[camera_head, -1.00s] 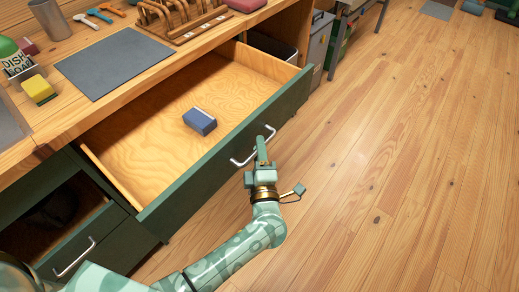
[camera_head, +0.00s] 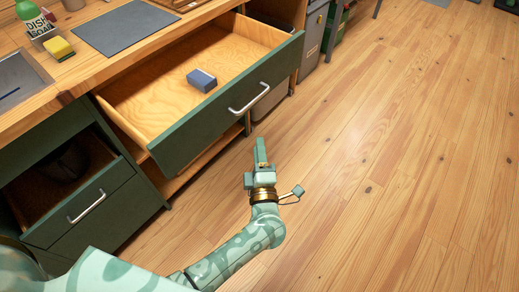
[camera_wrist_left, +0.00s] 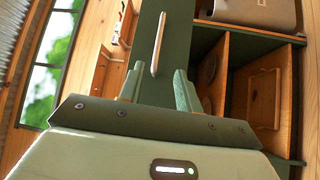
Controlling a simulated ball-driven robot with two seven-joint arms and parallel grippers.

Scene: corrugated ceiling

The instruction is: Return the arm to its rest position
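My left gripper (camera_head: 260,150) is in front of the open drawer, over the wood floor in the head view. In the left wrist view its two fingers (camera_wrist_left: 160,88) stand apart with nothing between them, so it is open and empty. The green drawer front (camera_head: 225,112) has a silver handle (camera_head: 248,98), which is clear of the fingers; the handle also shows beyond the fingers in the wrist view (camera_wrist_left: 158,44). My left arm reaches in from the lower left, bent at the wrist. My right gripper is not in view.
A blue-grey block (camera_head: 201,80) lies in the open drawer. The worktop holds a grey mat (camera_head: 125,24), a soap bottle (camera_head: 28,12) and a yellow sponge (camera_head: 59,48). A lower drawer (camera_head: 95,215) stands partly out at left. The floor at right is clear.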

